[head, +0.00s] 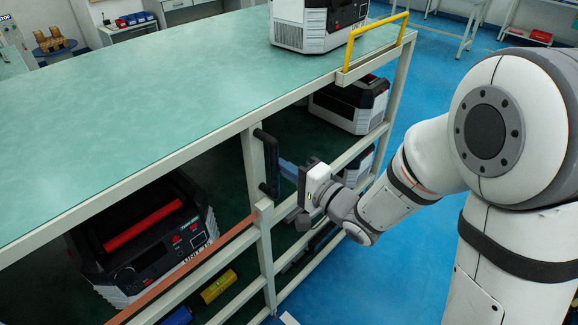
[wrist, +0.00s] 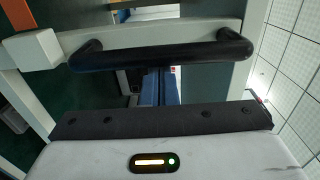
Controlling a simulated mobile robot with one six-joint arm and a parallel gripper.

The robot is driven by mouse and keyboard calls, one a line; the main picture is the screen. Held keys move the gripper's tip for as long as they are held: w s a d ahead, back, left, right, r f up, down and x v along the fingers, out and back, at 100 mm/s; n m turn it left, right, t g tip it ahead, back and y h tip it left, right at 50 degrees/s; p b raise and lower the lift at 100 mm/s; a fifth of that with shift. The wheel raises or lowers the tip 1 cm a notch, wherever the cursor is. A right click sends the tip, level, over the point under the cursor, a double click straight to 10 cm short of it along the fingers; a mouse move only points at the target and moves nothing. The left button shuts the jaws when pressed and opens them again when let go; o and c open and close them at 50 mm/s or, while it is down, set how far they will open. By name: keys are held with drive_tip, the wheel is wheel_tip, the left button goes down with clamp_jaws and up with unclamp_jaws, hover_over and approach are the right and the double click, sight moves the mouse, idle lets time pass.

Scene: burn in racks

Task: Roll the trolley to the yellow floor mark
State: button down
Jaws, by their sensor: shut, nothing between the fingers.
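A large frame with a green top (head: 190,85) and cream posts fills the left of the head view; I take it for the trolley, though no wheels show. A black upright handle (head: 267,163) is fixed to its near post, and it crosses the wrist view (wrist: 165,55). My gripper (head: 284,168) is at this handle, its blue fingers shut and empty. The fingertips also show in the wrist view (wrist: 159,72), at or just short of the bar; I cannot tell if they touch. I see no yellow floor mark.
Black and white units stand on the top (head: 318,25) and the shelves, one with a red handle (head: 143,226). A yellow rail (head: 375,38) stands at the top's far end. Blue floor (head: 405,270) is open to the right. A yellow item (head: 219,286) lies low in the frame.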

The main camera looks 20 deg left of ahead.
drive_tip(key=s+a+b, duration=0.2)
drive_tip(key=s+b, duration=0.2)
drive_tip(key=s, duration=0.1)
drive_tip(key=shift+s+a+f, duration=0.15)
drive_tip(key=shift+s, duration=0.15)
idle(0.6)
drive_tip(key=shift+s+a, duration=0.15)
drive_tip(key=shift+s, duration=0.3)
drive_tip(key=shift+b, duration=0.45)
drive_tip(key=s+a+b, duration=0.3)
drive_tip(key=s+b, duration=0.2)
drive_tip(key=s, duration=0.2)
drive_tip(key=shift+s+b, duration=0.15)
drive_tip(key=shift+b, duration=0.15)
idle(0.5)
idle(0.4)
